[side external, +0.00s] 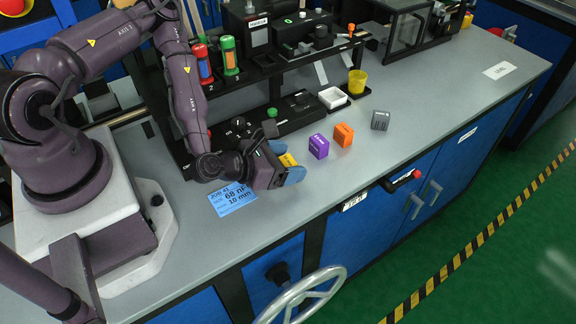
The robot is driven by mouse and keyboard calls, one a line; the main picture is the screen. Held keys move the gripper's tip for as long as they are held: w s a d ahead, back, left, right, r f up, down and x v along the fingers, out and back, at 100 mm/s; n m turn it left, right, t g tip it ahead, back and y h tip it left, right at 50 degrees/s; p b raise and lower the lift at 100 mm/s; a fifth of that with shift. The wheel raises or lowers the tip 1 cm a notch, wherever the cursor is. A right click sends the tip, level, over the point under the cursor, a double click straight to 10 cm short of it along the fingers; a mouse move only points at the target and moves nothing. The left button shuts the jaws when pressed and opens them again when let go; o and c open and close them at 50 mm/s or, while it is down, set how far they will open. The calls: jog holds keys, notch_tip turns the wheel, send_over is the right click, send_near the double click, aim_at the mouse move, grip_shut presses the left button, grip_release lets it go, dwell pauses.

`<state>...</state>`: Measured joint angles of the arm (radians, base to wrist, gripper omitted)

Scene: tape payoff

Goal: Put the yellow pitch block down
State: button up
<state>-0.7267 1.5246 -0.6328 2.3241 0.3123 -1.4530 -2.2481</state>
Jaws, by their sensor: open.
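The yellow pitch block (288,160) shows at the front of my gripper (287,162), between its two blue fingertips. The jaws are open, with one fingertip on the far side of the block and one on the near side. My gripper is low over the grey bench, close to its front edge. Part of the block is hidden by the gripper. I cannot tell whether the block's underside touches the bench.
A purple block (318,146), an orange block (343,135) and a grey block (380,120) stand to the right. A blue job card (233,198) lies left. The bench (440,105) is clear at right.

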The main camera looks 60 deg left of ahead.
jog(key=shift+x, duration=1.2)
jog(key=c, duration=1.3)
jog(key=shift+n+y, duration=0.6)
jog(key=shift+y, duration=0.1)
jog(key=w+a+r, duration=0.1)
jog(key=w+r, duration=0.1)
jog(key=r, duration=0.5)
jog(key=w+a+r, duration=0.1)
jog(key=a+r, duration=0.1)
jog(key=r, duration=0.5)
jog(key=w+a+r, duration=0.2)
jog(key=r, duration=0.5)
jog(key=shift+w+r, duration=0.15)
jog(key=shift+w, duration=0.15)
jog(key=shift+a, duration=0.1)
